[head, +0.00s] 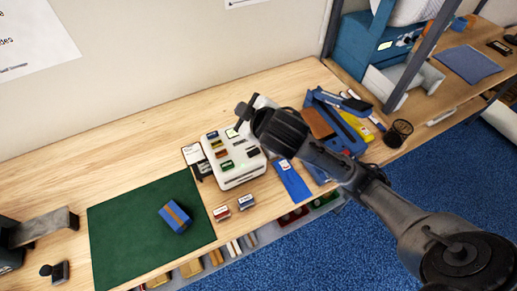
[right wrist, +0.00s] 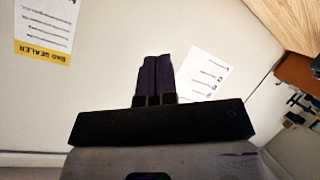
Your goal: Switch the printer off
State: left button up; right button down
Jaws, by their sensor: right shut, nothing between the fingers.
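No switch can be made out clearly. My left gripper is not in view.
A green mat (head: 115,235) holds a blue box (head: 175,216) with a brown band. Two small boxes (head: 246,202) and a blue strip (head: 292,181) lie before the machine. A blue holder (head: 335,125) and a black mesh cup (head: 399,132) stand right. The bench's back left is clear.

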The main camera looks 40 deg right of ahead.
jog(key=w+d+r+n+g+b, duration=0.1)
jog(key=w+d+n+g+b, duration=0.15)
jog(key=w+d, duration=0.5)
jog(key=s+d+f+n+g+y, duration=0.1)
jog(key=s+f+n+g+y, duration=0.3)
jog(key=f+g, duration=0.5)
jog(key=shift+s+n+y, duration=0.4)
jog(key=shift+s+n, duration=0.85)
jog(key=shift+s, duration=0.1)
jog(key=shift+d+f+g, duration=0.1)
jog(key=shift+g, duration=0.15)
